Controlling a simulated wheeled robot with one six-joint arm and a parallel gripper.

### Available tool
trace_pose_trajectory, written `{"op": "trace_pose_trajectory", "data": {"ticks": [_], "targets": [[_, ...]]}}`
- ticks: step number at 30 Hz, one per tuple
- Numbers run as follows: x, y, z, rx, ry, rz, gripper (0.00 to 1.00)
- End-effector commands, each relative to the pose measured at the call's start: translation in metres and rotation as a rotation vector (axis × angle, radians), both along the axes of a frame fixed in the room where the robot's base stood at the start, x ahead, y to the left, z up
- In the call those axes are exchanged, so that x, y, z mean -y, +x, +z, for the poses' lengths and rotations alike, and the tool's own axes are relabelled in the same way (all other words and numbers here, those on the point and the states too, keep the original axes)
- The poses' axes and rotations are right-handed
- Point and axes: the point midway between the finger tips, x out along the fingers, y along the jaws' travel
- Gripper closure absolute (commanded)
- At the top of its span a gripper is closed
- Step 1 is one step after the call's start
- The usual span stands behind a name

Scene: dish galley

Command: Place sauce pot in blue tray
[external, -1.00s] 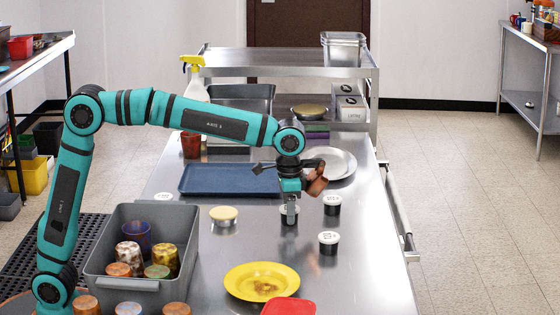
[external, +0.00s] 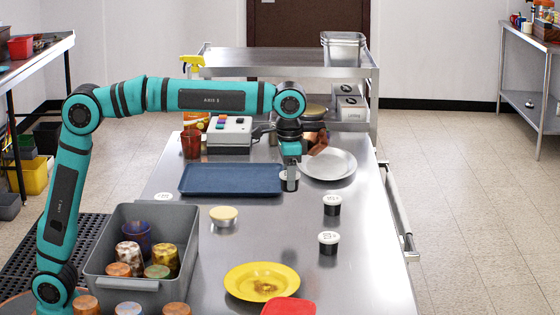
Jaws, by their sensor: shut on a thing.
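My gripper (external: 290,180) is shut on a small sauce pot (external: 284,176) with a pale lid, held above the counter just right of the blue tray (external: 230,181). The fingers hide much of the pot. The tray lies flat and looks empty. Two more dark sauce pots with white labelled lids stand on the counter at the right, one farther back (external: 332,205) and one nearer (external: 329,243).
A white plate (external: 335,168) lies right of my gripper. A pale-topped yellow cup (external: 223,216), a yellow plate (external: 262,283) and a grey tub of tumblers (external: 186,240) are nearer. A red cup (external: 191,145) and a button box (external: 229,135) stand behind the tray.

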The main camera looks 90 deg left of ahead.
Motion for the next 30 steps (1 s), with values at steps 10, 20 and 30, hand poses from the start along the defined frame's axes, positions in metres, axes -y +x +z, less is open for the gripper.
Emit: {"op": "trace_pose_trajectory", "data": {"ticks": [10,20,30], "targets": [[-0.057,-0.024,0.004,0.001,0.0,0.014,0.74],[-0.164,-0.09,0.008,0.001,0.0,0.031,0.74],[-0.242,-0.159,0.008,0.001,-0.001,0.041,0.74]]}}
